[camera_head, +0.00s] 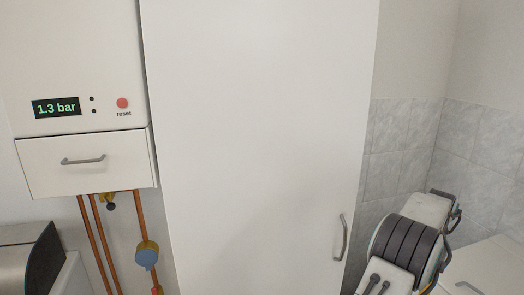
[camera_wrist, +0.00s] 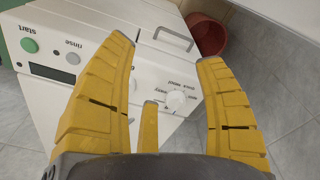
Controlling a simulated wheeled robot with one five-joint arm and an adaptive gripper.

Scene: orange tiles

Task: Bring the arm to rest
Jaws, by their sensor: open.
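My gripper (camera_wrist: 165,55) shows in the wrist view as yellow fingers, spread apart with nothing between them. Beyond the fingers is a white appliance (camera_wrist: 82,22) with a green start button, a grey rinse button, a dark display, a dial (camera_wrist: 176,99) and a grey handle (camera_wrist: 173,38). The fingers hide part of its front. I cannot tell whether they touch it. My arm shows at the lower right of the head view; my fingers are not clear there.
In the head view, a boiler panel (camera_head: 75,75) reads 1.3 bar, above a drawer front (camera_head: 85,165) and copper pipes. A tall white cabinet (camera_head: 258,130) fills the middle. In the wrist view, a red bucket (camera_wrist: 207,34) stands on the grey tiled floor (camera_wrist: 270,75).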

